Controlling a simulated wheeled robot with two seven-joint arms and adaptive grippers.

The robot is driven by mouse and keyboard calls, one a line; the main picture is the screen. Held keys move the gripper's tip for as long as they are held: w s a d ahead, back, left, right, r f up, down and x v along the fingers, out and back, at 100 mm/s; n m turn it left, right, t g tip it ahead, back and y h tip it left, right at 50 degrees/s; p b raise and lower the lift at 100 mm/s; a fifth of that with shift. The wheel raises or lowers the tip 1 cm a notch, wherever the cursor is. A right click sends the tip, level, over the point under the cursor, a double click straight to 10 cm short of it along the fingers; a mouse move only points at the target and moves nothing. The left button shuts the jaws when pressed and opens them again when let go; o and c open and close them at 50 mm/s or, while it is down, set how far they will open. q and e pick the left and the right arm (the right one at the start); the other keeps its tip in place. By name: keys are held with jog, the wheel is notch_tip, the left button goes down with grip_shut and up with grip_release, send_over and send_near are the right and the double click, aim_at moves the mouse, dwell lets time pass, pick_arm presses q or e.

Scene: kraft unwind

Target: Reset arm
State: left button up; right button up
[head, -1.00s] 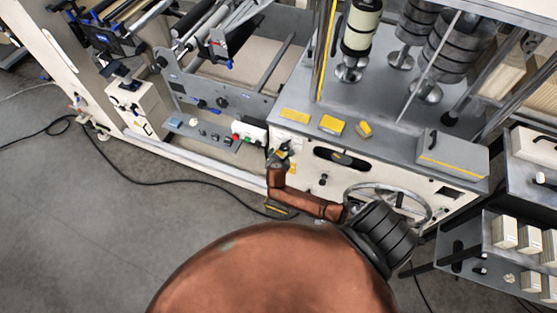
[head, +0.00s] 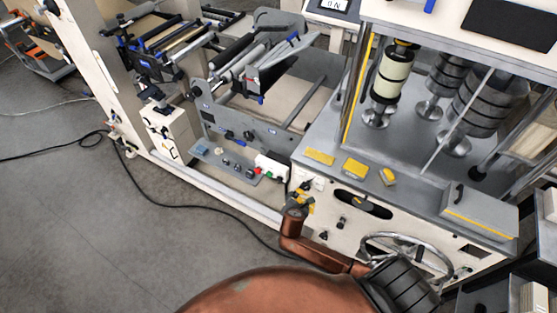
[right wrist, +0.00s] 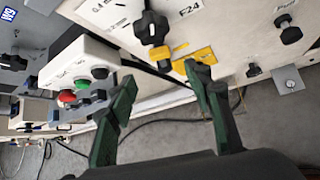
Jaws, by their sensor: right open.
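My right gripper (head: 297,202) is at the end of my copper-coloured arm, in front of the machine's cream front panel (head: 345,215). In the right wrist view my right gripper (right wrist: 160,76) shows two green fingers, spread apart with nothing between them. A black rotary knob with a yellow part (right wrist: 153,30) is on the panel just beyond the fingertips, apart from them as far as I can tell. My left gripper is not in view.
A button box (head: 271,168) with red and green buttons is left of my right gripper; it also shows in the right wrist view (right wrist: 80,75). A spoked handwheel (head: 405,255) is to the right, partly behind my arm. A black cable crosses the open grey floor at left.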

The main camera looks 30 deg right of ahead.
jog(key=s+f+m+g+y+b, duration=0.1)
jog(key=s+f+m, duration=0.3)
jog(key=f, duration=0.6)
jog(key=s+f+m+g+y+b, duration=0.1)
jog(key=s+f+m+g+b, duration=0.1)
jog(key=s+f, duration=0.65)
jog(key=s+f+m+g+y+b, duration=0.15)
jog(key=s+f, duration=0.25)
jog(key=f, duration=0.7)
jog(key=s+a+f+m+b, duration=0.1)
jog(key=s+f+m, duration=0.3)
jog(key=s, duration=0.6)
jog(key=s+a+f+m+g+y+b, duration=0.1)
jog(key=s+a+f+m, duration=0.2)
jog(key=s+f+m, duration=0.2)
jog(key=s+a+f+m+y+b, duration=0.1)
jog(key=s+f+m, duration=0.3)
jog(key=s+f, duration=0.5)
jog(key=s, duration=0.7)
jog(key=shift+a+f+g, duration=0.15)
jog(key=shift+a+g, duration=0.2)
jog(key=shift+a, duration=0.05)
